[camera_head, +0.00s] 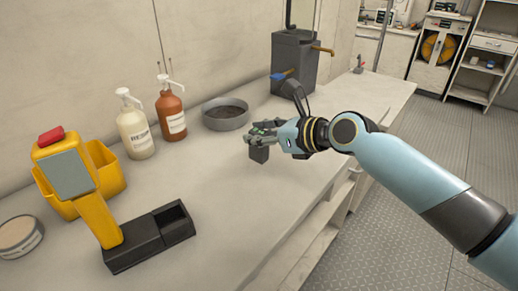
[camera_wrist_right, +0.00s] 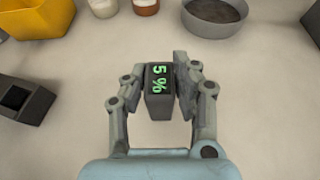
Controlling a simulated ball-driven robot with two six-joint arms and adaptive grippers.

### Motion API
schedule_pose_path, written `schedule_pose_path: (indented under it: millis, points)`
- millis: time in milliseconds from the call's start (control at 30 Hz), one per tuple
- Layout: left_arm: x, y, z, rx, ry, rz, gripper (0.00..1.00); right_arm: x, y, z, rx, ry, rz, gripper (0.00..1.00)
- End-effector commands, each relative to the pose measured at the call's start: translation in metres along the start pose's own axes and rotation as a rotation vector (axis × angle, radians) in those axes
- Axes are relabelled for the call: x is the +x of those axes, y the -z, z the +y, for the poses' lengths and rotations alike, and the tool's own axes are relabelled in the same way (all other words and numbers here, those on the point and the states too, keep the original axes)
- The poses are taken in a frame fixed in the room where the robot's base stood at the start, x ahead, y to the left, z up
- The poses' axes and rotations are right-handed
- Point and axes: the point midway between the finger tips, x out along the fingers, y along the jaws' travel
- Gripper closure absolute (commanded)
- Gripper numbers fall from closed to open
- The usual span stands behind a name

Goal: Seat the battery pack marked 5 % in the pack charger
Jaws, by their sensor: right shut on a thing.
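The battery pack (camera_wrist_right: 158,92) is a dark grey block with green "5 %" on its face. My right gripper (camera_wrist_right: 160,82) is shut on it, one finger on each side, in the right wrist view. In the head view the pack (camera_head: 259,154) hangs from my right gripper (camera_head: 262,136) over the worktop. The black pack charger (camera_head: 149,240) lies front left, with an open rectangular socket at its right end. A yellow device with a grey screen (camera_head: 66,175) stands on its left end. The charger's socket end also shows at the left of the wrist view (camera_wrist_right: 30,103). My left gripper is out of view.
A yellow bin (camera_head: 107,170) stands behind the yellow device. A cream pump bottle (camera_head: 134,130), a brown pump bottle (camera_head: 171,112) and a grey bowl (camera_head: 226,115) line the wall. A round tin (camera_head: 19,236) sits far left. The worktop between pack and charger is clear.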

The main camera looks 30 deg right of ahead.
Motion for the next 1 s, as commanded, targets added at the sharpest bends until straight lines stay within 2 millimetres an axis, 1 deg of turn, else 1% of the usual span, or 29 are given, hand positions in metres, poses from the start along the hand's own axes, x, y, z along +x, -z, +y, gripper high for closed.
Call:
schedule_pose_path:
  millis: [33, 100, 200, 467, 600, 633, 700, 767, 800, 1000]
  points:
    - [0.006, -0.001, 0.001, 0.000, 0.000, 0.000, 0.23, 0.004, 0.012, 0.000, 0.003, -0.001, 0.004, 1.00]
    - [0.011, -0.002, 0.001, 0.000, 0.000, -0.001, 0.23, 0.009, 0.023, 0.000, 0.003, 0.000, 0.003, 1.00]
    - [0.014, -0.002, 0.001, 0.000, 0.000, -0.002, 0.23, 0.012, 0.031, 0.000, 0.002, 0.000, 0.001, 1.00]
    - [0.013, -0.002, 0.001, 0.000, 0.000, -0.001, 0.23, 0.012, 0.031, 0.000, 0.001, 0.000, 0.001, 1.00]
    - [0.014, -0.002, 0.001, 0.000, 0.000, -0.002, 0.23, 0.013, 0.034, 0.000, 0.002, 0.000, 0.001, 1.00]
    - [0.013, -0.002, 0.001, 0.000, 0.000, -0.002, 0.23, 0.013, 0.034, 0.000, 0.002, 0.000, 0.002, 0.69]
    - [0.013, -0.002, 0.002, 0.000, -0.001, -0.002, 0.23, 0.013, 0.034, 0.000, 0.002, 0.000, 0.002, 0.60]
    - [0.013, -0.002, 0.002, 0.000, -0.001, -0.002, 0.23, 0.013, 0.034, 0.000, 0.002, 0.000, 0.002, 0.52]
    - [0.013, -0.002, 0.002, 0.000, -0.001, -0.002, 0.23, 0.013, 0.034, 0.000, 0.002, 0.000, 0.002, 0.50]
    - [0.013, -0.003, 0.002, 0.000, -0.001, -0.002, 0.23, 0.013, 0.034, 0.000, 0.001, 0.000, 0.002, 0.50]
